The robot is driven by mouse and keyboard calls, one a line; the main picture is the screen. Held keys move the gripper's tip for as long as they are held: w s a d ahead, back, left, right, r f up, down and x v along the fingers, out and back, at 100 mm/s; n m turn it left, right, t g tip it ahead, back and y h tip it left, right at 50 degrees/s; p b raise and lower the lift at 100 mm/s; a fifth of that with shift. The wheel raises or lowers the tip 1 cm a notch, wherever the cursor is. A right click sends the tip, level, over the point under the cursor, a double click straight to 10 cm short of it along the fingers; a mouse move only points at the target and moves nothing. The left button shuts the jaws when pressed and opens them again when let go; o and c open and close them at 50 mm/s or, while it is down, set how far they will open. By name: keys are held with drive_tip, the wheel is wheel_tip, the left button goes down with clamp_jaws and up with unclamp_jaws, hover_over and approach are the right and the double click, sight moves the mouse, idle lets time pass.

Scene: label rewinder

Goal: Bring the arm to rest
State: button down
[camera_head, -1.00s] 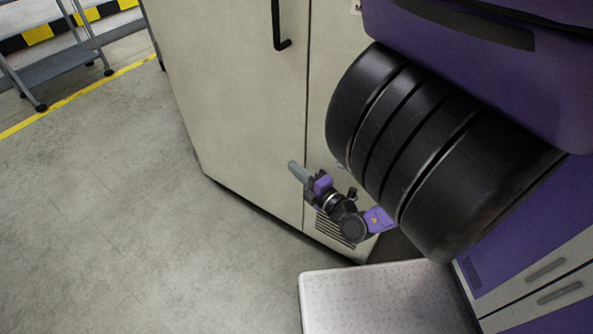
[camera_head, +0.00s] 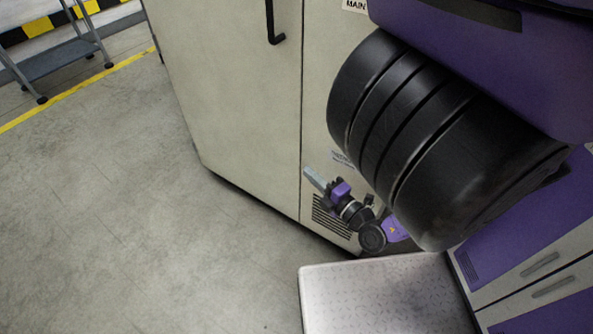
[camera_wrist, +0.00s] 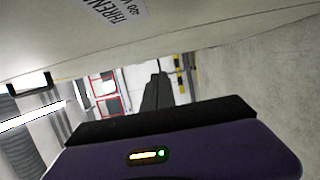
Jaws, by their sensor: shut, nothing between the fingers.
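My gripper (camera_head: 314,180) shows small in the head view, low in front of the right part of a beige cabinet (camera_head: 240,95). It points up and left, and its grey fingers look closed together with nothing in them. My purple and black wrist runs from it down to the right, and the rest of the arm is largely hidden behind my large black joint.
The beige cabinet has a black handle (camera_head: 271,22) and a vent grille (camera_head: 331,217). Its pale surface with a printed label (camera_wrist: 118,10) spans the top of the wrist view. A grey cart (camera_head: 60,60) stands far left beyond a yellow floor line. The floor at left is clear.

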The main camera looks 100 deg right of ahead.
drive_tip(key=shift+s+a, duration=0.35)
drive_tip(key=shift+s, duration=0.45)
